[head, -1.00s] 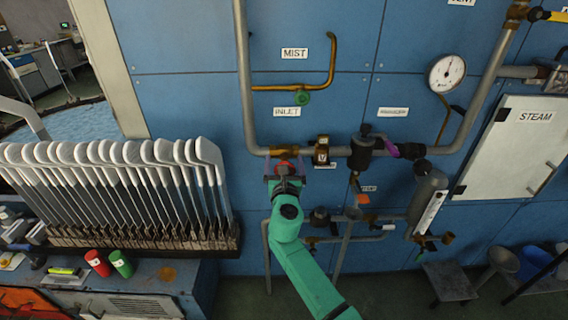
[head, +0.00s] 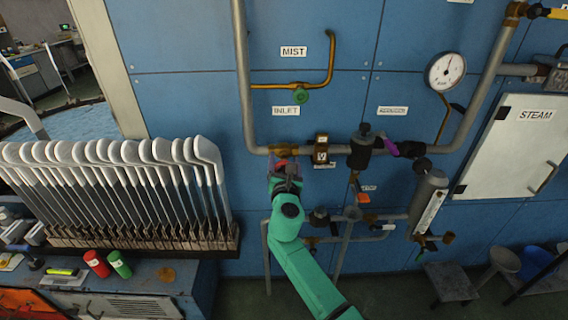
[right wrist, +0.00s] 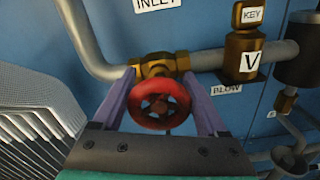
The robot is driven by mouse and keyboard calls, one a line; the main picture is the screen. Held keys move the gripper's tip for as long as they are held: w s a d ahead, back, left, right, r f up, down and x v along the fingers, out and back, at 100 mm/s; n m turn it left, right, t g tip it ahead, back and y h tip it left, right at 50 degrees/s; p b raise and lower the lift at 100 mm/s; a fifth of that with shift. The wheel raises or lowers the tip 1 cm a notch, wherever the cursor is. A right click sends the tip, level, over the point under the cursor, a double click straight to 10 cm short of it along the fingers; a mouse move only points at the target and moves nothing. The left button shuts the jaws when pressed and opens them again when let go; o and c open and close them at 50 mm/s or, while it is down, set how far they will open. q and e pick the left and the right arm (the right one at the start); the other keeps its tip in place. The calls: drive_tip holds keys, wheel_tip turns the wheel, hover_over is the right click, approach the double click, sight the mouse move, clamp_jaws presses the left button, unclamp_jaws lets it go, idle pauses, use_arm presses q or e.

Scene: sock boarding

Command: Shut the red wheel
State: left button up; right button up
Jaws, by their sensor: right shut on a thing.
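The red wheel (right wrist: 160,104) is a round handwheel on a brass valve (right wrist: 160,66) in the grey pipe under the INLET label. My right gripper (right wrist: 159,80) has a purple finger on each side of the wheel and is shut on it. In the head view the right gripper (head: 284,164) reaches up to the valve and hides most of the wheel, with only a little red showing. My left gripper is not in view.
A brass block marked V (head: 321,149) sits on the pipe just right of the wheel. A green handwheel (head: 301,96) is above. A rack of pale sock boards (head: 140,190) stands close on the left. A gauge (head: 445,72) and STEAM cabinet (head: 515,150) are further right.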

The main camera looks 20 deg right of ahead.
drive_tip(key=shift+d+f+m+b, duration=0.15)
drive_tip(key=shift+m+b, duration=0.7)
drive_tip(key=shift+m, duration=1.35)
drive_tip(key=o, duration=1.3)
drive_tip(key=shift+s, duration=0.15)
drive_tip(key=v, duration=1.4)
drive_tip(key=shift+s+b, duration=0.15)
drive_tip(key=shift+b, duration=0.25)
